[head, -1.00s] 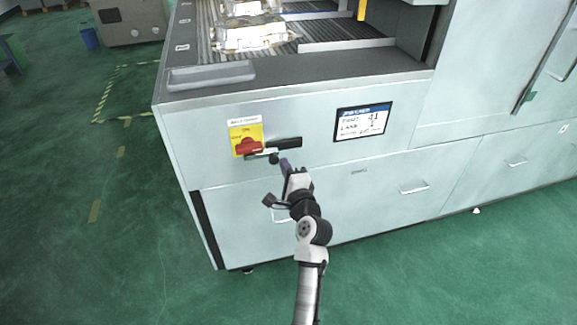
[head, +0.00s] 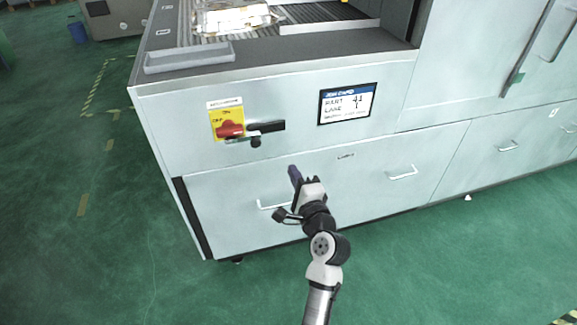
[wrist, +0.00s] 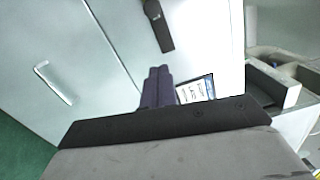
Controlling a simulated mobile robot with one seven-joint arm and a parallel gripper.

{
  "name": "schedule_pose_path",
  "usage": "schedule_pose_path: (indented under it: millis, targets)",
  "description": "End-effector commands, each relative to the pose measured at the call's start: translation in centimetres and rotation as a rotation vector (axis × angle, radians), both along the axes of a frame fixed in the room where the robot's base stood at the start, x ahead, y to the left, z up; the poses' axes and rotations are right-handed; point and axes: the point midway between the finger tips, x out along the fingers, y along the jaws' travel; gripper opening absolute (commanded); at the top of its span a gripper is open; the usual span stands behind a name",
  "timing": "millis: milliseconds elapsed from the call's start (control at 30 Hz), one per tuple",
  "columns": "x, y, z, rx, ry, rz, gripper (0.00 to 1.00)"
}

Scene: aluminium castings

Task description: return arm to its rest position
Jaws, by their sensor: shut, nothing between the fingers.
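My gripper (head: 295,175) is in front of the light grey machine cabinet, below the red and yellow switch (head: 228,124) and the black handle (head: 264,127). It is apart from both in the head view. In the wrist view my gripper (wrist: 157,86) shows its two dark purple fingers side by side and together, with nothing between them. The black handle also shows in the wrist view (wrist: 158,25), beyond the fingertips.
The machine cabinet (head: 290,85) fills the middle and right. A drawer pull (head: 272,206) is close to my gripper. A small display (head: 347,103) is on the front panel. Castings (head: 232,19) lie on the rack on top. Green floor (head: 80,240) is clear at left.

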Motion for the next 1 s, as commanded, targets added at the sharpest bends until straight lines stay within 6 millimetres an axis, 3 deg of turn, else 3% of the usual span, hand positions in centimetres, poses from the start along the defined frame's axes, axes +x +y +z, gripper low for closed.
schedule_pose_path:
  millis: [200, 700, 767, 867, 1000]
  targets:
    - [-0.9, -0.3, 0.0, 0.000, 0.000, 0.001, 0.00]
    - [-0.8, -0.1, 0.3, -0.006, -0.007, 0.003, 0.00]
    - [-0.5, 0.8, 1.3, -0.035, -0.040, 0.008, 0.00]
    - [0.1, 3.9, 4.6, -0.132, -0.152, 0.023, 0.00]
    - [-0.2, 10.8, 12.2, -0.314, -0.421, 0.025, 0.00]
